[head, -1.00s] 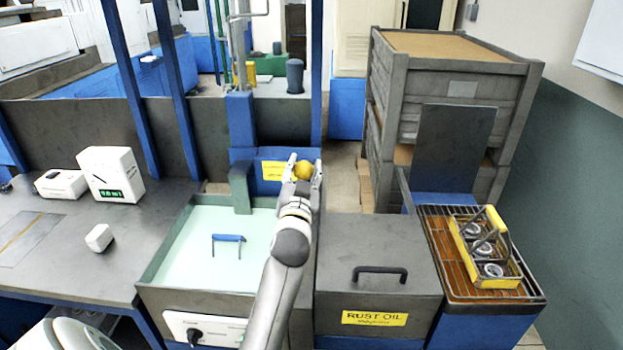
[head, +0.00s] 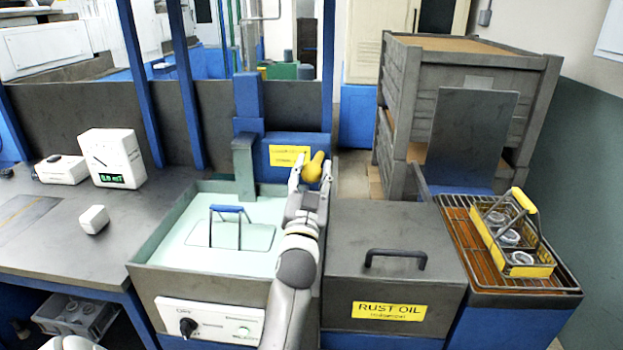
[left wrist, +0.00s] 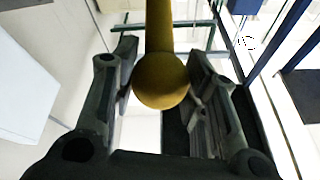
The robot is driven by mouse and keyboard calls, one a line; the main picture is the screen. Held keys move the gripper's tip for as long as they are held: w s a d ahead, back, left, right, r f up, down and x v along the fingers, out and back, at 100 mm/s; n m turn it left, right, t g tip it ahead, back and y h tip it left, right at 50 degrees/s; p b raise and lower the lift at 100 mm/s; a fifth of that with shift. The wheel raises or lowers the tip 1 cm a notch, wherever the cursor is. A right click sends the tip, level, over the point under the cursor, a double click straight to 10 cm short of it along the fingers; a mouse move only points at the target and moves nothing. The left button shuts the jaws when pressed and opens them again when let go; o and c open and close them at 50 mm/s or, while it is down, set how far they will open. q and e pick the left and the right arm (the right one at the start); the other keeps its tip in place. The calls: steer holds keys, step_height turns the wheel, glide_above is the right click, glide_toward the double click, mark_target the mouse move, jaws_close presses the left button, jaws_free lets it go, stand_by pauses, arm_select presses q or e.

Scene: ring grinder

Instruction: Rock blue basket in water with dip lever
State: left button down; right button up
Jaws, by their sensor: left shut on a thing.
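The blue basket shows as a blue handle (head: 226,209) on dark wires standing out of the pale water in the tank (head: 148,252). The rim of its body shows faintly under the surface. The dip lever has a yellow knob (head: 313,171) at the back right of the tank. My left gripper (head: 309,176) is shut on this knob, one finger on each side. In the left wrist view the round yellow knob (left wrist: 161,82) sits between the fingers.
Right of the tank is a lidded rust oil box (head: 390,240) with a dark handle. Beyond it, a yellow basket (head: 548,270) with several rings stands on a slatted rack (head: 462,240). A bench (head: 60,245) with a white box with a green display (head: 112,158) is on the left.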

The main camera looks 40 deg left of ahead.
arm_select(q)
steer(key=shift+f, duration=0.3)
steer(key=c, duration=0.8)
jaws_free()
step_height(320, 180, up, 10)
